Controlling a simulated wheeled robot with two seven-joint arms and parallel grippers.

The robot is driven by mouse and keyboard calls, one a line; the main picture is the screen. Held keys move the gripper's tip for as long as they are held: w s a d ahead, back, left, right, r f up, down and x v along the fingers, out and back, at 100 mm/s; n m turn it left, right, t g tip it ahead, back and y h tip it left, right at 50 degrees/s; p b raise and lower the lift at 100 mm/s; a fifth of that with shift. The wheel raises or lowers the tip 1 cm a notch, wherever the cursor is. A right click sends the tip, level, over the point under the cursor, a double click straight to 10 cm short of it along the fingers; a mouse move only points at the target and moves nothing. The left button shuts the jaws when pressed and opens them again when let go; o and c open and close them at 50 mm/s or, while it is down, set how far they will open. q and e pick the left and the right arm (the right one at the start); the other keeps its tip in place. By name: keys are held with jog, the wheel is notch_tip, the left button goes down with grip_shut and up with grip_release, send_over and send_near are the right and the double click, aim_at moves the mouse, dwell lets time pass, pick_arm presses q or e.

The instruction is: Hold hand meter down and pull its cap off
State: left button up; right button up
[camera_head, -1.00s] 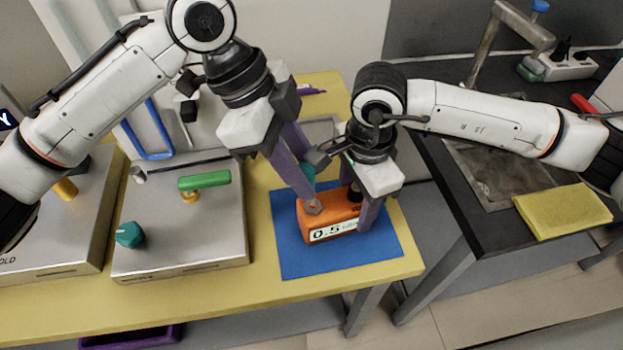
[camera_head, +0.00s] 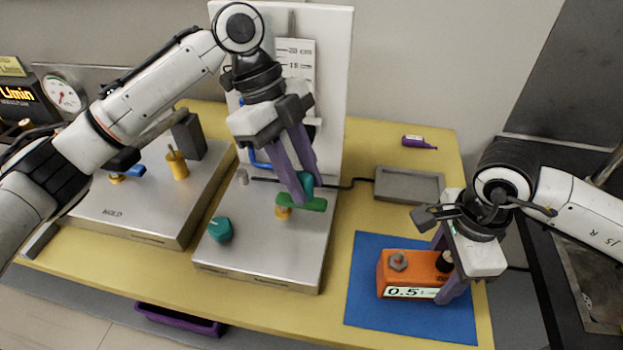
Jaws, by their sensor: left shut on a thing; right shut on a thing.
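The orange hand meter (camera_head: 415,266) sits on the blue mat (camera_head: 376,315). It reads 0.5, and a bare grey fitting (camera_head: 398,262) shows on its top left. My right gripper (camera_head: 447,272) is shut on the meter's right end.
A metal box (camera_head: 262,262) with a teal knob (camera_head: 220,229) and the green lever stands left of the mat. A white scaled panel (camera_head: 332,60) rises behind it. A grey tray (camera_head: 410,187) and purple tube (camera_head: 418,142) lie at the back right.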

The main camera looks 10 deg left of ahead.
pick_arm(q)
jog(key=shift+r, duration=0.2)
jog(key=shift+r, duration=2.15)
jog(key=shift+r, duration=0.1)
jog(key=shift+c, duration=0.2)
jog(key=shift+r, duration=1.4)
pick_arm(e)
jog(key=o, duration=1.7)
